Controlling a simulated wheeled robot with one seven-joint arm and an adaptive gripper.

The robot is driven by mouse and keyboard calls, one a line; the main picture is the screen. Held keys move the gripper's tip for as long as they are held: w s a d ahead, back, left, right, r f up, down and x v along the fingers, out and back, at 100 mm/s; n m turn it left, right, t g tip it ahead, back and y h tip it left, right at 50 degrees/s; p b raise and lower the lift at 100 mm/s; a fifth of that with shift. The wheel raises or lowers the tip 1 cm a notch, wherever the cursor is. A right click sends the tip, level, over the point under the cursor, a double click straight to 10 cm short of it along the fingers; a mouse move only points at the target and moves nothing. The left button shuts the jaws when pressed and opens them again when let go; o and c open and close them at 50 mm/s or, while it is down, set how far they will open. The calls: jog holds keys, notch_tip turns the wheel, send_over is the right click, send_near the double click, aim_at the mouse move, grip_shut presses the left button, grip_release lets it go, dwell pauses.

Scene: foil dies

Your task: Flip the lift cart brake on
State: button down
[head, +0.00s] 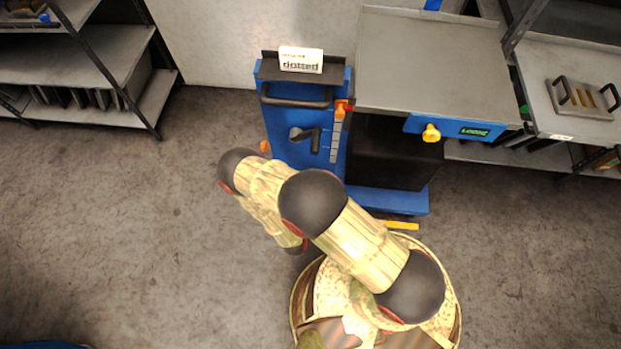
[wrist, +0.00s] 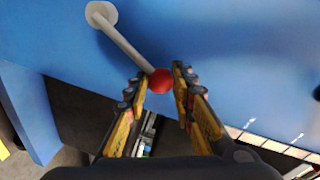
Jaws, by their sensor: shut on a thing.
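The lift cart (head: 285,150) is blue, with a grey top and a black crank on its front. In the wrist view, a grey lever with a red ball knob (wrist: 160,82) slants down to the right from a round pale pivot (wrist: 101,14) on the blue panel (wrist: 230,60). My gripper (wrist: 159,74) is shut on the red knob, one finger on each side. In the head view my arm covers the lever, and I cannot clearly make out the gripper.
Shelves (head: 80,55) stand at the back left, another rack (head: 590,90) at the right.

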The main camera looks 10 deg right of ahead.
jog(key=shift+s+d+f, duration=0.25)
jog(key=shift+f, duration=0.15)
jog(key=c, duration=1.8)
grip_release()
jog(key=o, duration=0.5)
jog(key=shift+w+r, duration=0.15)
jog(key=shift+c, duration=0.2)
jog(key=shift+a, duration=0.15)
jog(key=v, duration=1.2)
